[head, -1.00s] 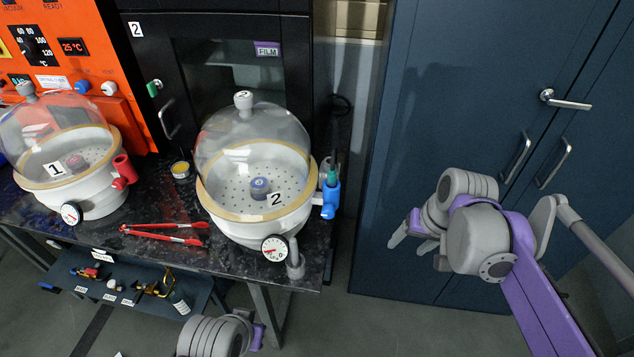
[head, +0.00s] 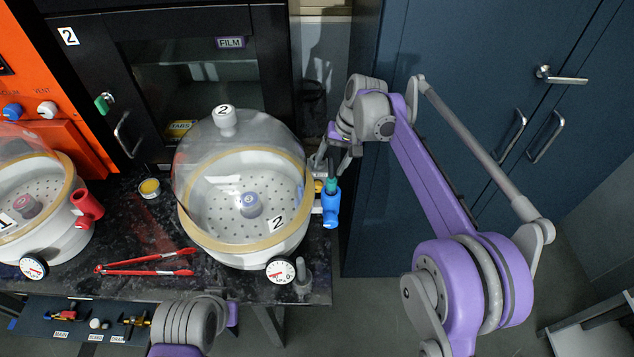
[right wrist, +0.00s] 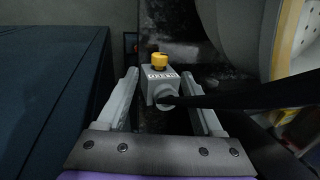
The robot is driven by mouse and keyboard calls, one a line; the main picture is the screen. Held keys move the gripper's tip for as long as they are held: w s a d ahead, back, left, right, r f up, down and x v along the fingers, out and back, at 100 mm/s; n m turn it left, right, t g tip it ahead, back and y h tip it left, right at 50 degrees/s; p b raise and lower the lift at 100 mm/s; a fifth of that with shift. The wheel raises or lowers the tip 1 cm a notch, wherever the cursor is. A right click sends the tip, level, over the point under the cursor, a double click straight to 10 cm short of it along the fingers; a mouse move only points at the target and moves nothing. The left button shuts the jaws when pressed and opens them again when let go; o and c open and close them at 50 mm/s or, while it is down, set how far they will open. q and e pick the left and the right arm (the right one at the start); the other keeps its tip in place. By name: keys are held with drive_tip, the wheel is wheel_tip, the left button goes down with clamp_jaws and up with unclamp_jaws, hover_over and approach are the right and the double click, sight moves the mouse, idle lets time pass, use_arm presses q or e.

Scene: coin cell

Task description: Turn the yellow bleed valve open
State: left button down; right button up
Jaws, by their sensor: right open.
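In the head view the yellow knob (head: 318,186) is a small spot at the right side of chamber 2 (head: 262,240), beside a blue-handled valve (head: 331,207). My right gripper (right wrist: 160,78) is open, with one finger on each side of the grey block. In the head view my right gripper (head: 333,162) is just above and behind the blue handle. Only the grey wrist of my left arm shows at the bottom edge; its fingers are hidden.
A glass dome (head: 240,130) covers chamber 2, with a gauge (head: 281,270) at its front. A dark hose (right wrist: 235,98) crosses in front of the right finger. Red tongs (head: 145,262) lie on the black bench. A blue cabinet (head: 450,190) stands at the right.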

sight(319, 186)
drive_tip(key=x, duration=0.8)
drive_tip(key=shift+a+f+b, duration=0.15)
drive_tip(key=shift+f+b, duration=0.15)
drive_tip(key=shift+b, duration=0.05)
clamp_jaws()
